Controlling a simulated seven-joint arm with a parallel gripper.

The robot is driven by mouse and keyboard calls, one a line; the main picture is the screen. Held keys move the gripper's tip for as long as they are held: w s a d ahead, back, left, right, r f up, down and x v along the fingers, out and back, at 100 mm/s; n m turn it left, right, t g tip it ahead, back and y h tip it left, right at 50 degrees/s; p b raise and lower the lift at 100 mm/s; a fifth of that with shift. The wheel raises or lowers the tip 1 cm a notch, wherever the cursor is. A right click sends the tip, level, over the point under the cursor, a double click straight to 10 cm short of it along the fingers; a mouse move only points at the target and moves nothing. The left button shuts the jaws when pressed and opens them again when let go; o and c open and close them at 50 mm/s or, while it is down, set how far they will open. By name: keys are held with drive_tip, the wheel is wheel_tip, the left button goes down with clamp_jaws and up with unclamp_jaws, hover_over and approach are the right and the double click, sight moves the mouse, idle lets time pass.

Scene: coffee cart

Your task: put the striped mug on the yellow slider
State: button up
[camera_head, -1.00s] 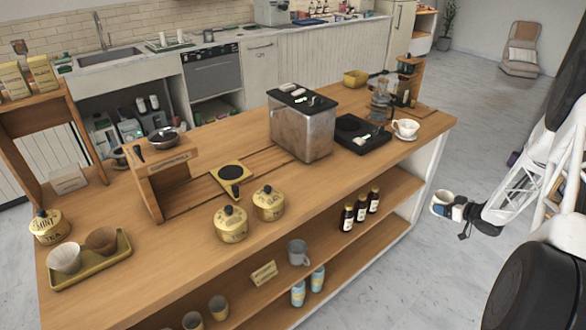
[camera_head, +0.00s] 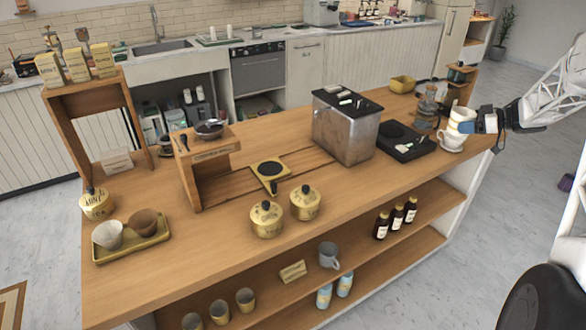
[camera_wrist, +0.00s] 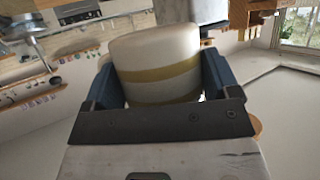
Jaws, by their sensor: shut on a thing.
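The striped mug (camera_head: 460,124) is off-white with a mustard band. My gripper (camera_head: 474,125) is shut on it at the right end of the wooden cart. In the wrist view, the mug (camera_wrist: 158,65) sits between the two dark blue fingers (camera_wrist: 160,85), its band clearly visible. The yellow slider (camera_head: 268,181) is a small yellow plate with a black round pad and a dark knob. It lies on the cart top's rails, left of the metal machine and far left of my gripper. The pad looks empty.
A white cup on a saucer (camera_head: 451,149) stands just below the held mug. A black scale (camera_head: 407,148), glass brewer (camera_head: 427,110) and tall metal box (camera_head: 343,137) stand between mug and slider. Two yellow canisters (camera_head: 305,204) stand in front of the slider.

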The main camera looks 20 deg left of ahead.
drive_tip(key=a+r+n+g, duration=0.1)
drive_tip(key=a+r, duration=0.4)
drive_tip(key=a, duration=0.3)
drive_tip(key=a+r+n+g, duration=0.1)
drive_tip(key=a+r, duration=0.5)
drive_tip(key=a, duration=0.2)
drive_tip(key=s+a+r, duration=0.1)
drive_tip(key=s+a, duration=0.1)
drive_tip(key=a, duration=0.8)
drive_tip(key=s+a+r, duration=0.1)
drive_tip(key=a+r, duration=0.1)
drive_tip(key=a, duration=0.8)
drive_tip(key=s+a+f, duration=0.4)
drive_tip(key=s+a, duration=0.1)
drive_tip(key=a, duration=0.6)
drive_tip(key=s+a+f, duration=0.3)
drive_tip(key=s+a, duration=0.1)
drive_tip(key=a, duration=0.8)
drive_tip(key=s+a+f+m+t, duration=0.1)
drive_tip(key=s+f, duration=0.4)
drive_tip(key=f, duration=0.3)
drive_tip(key=shift+s+a+y, duration=0.25)
drive_tip(key=shift+a+y, duration=0.05)
drive_tip(key=shift+a, duration=0.1)
drive_tip(key=shift+f, duration=0.1)
wheel_tip(320, 180, down, 6)
